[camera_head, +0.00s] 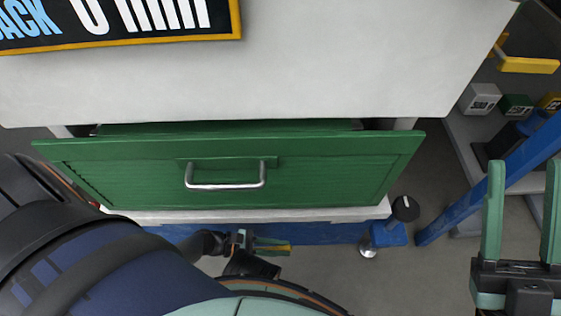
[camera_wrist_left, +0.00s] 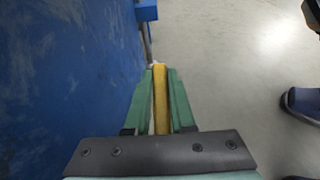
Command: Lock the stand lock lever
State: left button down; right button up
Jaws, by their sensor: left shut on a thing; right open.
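The stand lock lever (camera_wrist_left: 160,105) is a yellow bar that runs lengthwise between the green fingers of my left gripper (camera_wrist_left: 159,76) in the left wrist view. The fingers press on both of its sides. In the head view my left gripper (camera_head: 282,245) is low, below the green drawer, with a bit of yellow (camera_head: 275,248) between its fingers. The lever's mount is hard to make out. My right gripper (camera_head: 524,163) is open and empty at the right edge of the head view, with its fingers upright and wide apart.
The green drawer (camera_head: 130,175) with a metal handle (camera_head: 226,186) sticks out under the white worktop (camera_head: 330,70). A black knob (camera_head: 405,208) and a blue frame foot (camera_head: 389,236) stand right of my left gripper. A blue post (camera_head: 450,222) slants near my right gripper.

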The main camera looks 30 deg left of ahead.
pick_arm(q)
jog(key=shift+s+a+r+t+h, duration=0.15)
jog(key=shift+a+r+t+h, duration=0.2)
jog(key=shift+a+t+h, duration=0.05)
jog(key=shift+s+r, duration=0.1)
jog(key=shift+r, duration=0.1)
jog(key=c, duration=0.8)
grip_release()
jog(key=shift+r+h, duration=0.1)
jog(key=shift+h, duration=0.2)
jog(key=shift+o, duration=0.2)
jog(key=v, duration=1.2)
jog(key=shift+a, duration=0.15)
jog(key=shift+s, duration=0.15)
